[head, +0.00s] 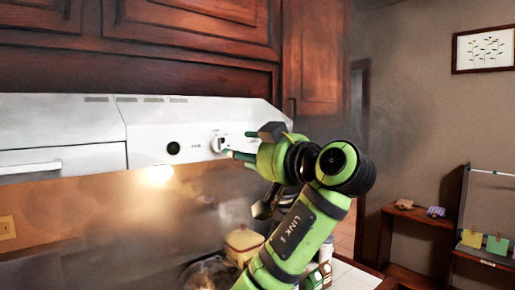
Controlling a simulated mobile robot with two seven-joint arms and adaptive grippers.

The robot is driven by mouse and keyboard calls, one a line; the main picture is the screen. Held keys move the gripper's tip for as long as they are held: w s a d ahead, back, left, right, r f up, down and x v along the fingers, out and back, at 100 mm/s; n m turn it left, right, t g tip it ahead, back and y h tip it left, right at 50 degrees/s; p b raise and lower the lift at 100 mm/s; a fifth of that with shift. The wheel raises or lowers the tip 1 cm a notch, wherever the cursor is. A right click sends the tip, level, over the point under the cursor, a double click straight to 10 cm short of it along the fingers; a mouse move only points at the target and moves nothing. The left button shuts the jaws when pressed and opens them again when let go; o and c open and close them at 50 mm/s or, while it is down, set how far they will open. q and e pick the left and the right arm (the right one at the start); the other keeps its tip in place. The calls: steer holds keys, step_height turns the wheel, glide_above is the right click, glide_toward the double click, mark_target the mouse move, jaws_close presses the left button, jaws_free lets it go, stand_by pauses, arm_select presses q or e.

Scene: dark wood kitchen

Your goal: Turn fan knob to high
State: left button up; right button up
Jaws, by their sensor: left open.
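A white range hood (70,122) hangs under the dark wood cabinets. Its front bears a white fan knob (217,145) with small markings beside it, and a dark round control (173,148) to its left. My left gripper (239,144) is open, just right of the fan knob. One fingertip appears close to the knob's lower right, but I cannot tell whether it touches. The gripper hides the right part of the hood front. My right gripper is not in view.
Dark wood cabinets (200,25) close off the space above the hood. A lit lamp glows beneath the hood. A yellowish container (243,242) and bottles stand on the counter below my arm. Haze hangs over the area. Shelves (425,215) stand far right.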

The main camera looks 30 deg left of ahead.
mark_target(222, 147)
arm_select(q)
steer(key=p+x, duration=0.1)
steer(key=x, duration=0.1)
steer(key=p+x, duration=0.1)
steer(key=x, duration=0.1)
steer(key=p+x, duration=0.1)
steer(key=x, duration=0.2)
steer(key=shift+s+a+r+p, duration=0.1)
steer(key=shift+s+a+p, duration=0.1)
steer(key=shift+s+p, duration=0.15)
steer(key=shift+w+a, duration=0.1)
steer(key=shift+a, duration=0.1)
steer(key=shift+w, duration=0.1)
steer(key=shift+f, duration=0.25)
steer(key=c, duration=1.1)
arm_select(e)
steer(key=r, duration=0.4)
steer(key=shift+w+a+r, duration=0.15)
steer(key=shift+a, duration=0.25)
